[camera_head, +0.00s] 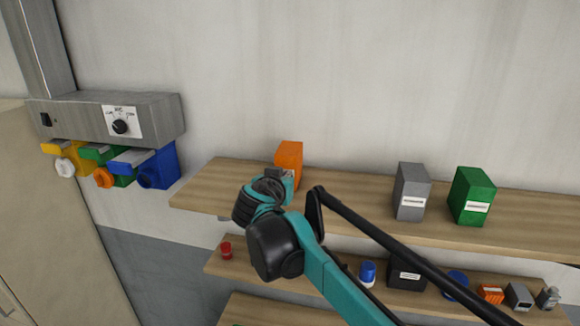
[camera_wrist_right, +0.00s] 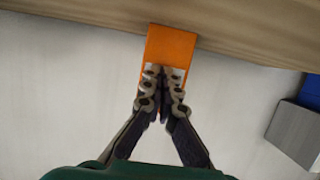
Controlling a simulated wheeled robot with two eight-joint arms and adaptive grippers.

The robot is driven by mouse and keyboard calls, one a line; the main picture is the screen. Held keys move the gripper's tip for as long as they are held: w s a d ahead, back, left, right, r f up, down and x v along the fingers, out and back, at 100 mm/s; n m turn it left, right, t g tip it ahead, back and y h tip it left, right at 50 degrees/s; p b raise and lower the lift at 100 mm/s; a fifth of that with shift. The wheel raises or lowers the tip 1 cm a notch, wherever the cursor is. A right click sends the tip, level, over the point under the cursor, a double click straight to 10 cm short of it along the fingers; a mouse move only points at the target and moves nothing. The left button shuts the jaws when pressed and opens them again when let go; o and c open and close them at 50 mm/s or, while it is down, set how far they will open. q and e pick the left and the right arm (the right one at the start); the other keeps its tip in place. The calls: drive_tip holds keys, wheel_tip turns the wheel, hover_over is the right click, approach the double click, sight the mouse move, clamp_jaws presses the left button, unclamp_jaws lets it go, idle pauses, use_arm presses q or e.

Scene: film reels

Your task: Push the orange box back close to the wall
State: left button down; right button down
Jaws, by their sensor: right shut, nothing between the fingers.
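The orange box (camera_head: 290,153) stands upright on the upper wooden shelf (camera_head: 222,183), near its left end and in front of the wall (camera_head: 340,90). My right gripper (camera_head: 284,177) is in front of the box and hides its lower part in the head view. In the right wrist view, the shut fingers (camera_wrist_right: 163,76) overlap the face of the orange box (camera_wrist_right: 171,44), with nothing between them. I cannot tell whether the fingertips touch the box. The gap between box and wall is not clear. My left gripper is not in view.
A grey box (camera_head: 411,190) and a green box (camera_head: 472,196) stand farther right on the same shelf. A lower shelf (camera_head: 330,281) holds several small items. A metal wall unit (camera_head: 80,117) with coloured holders is at the left.

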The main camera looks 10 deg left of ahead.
sight(289, 169)
drive_tip(key=shift+w, duration=2.2)
drive_tip(key=shift+s+r+p, duration=0.35)
drive_tip(key=shift+s+r, duration=0.15)
drive_tip(key=shift+s, duration=0.35)
drive_tip(key=shift+s+r+p, duration=0.3)
drive_tip(key=shift+s+r, duration=0.25)
drive_tip(key=shift+s, duration=0.3)
drive_tip(key=shift+s+r+p, duration=0.35)
drive_tip(key=shift+s+r, duration=0.15)
drive_tip(key=shift+s, duration=0.35)
drive_tip(key=shift+f, duration=0.1)
